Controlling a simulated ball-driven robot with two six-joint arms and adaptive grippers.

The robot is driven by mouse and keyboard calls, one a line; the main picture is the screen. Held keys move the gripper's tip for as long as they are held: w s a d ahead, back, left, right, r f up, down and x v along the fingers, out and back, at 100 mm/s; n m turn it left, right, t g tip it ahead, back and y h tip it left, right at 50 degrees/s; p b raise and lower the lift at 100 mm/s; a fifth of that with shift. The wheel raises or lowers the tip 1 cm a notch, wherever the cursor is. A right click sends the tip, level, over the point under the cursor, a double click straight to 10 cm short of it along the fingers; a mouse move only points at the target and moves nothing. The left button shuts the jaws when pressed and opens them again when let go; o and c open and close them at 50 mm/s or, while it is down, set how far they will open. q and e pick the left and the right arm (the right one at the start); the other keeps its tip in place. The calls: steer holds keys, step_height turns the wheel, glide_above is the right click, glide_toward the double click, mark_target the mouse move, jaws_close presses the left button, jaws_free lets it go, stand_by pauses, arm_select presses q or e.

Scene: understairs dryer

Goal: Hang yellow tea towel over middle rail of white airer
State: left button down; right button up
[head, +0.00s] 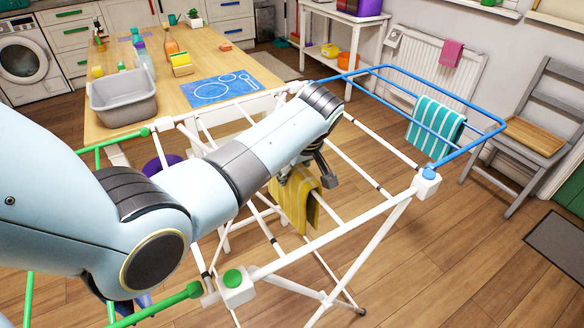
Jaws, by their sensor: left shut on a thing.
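The white airer (372,212) stands in front of me, with several white rails, a blue side wing and a green side wing. The striped yellow tea towel (292,208) hangs down among its middle rails, with its lower edge free below them. My left gripper (318,178) is at the towel's upper part, just above the rails, and is shut on it. My left arm hides the towel's top and part of the rails, so I cannot tell exactly how the cloth lies over the rail. My right gripper is not in view.
A teal striped towel (435,124) hangs on the blue wing (400,72). Behind the airer, a wooden table (205,62) holds a grey basin (123,97), bottles and a blue mat (220,89). A grey chair (535,135) stands right.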

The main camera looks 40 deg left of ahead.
arm_select(q)
steer(key=c, duration=0.6)
jaws_free()
steer(key=v, duration=1.2)
steer(key=shift+s+d, duration=0.1)
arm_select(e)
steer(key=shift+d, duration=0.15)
arm_select(q)
steer(key=shift+f, duration=0.1)
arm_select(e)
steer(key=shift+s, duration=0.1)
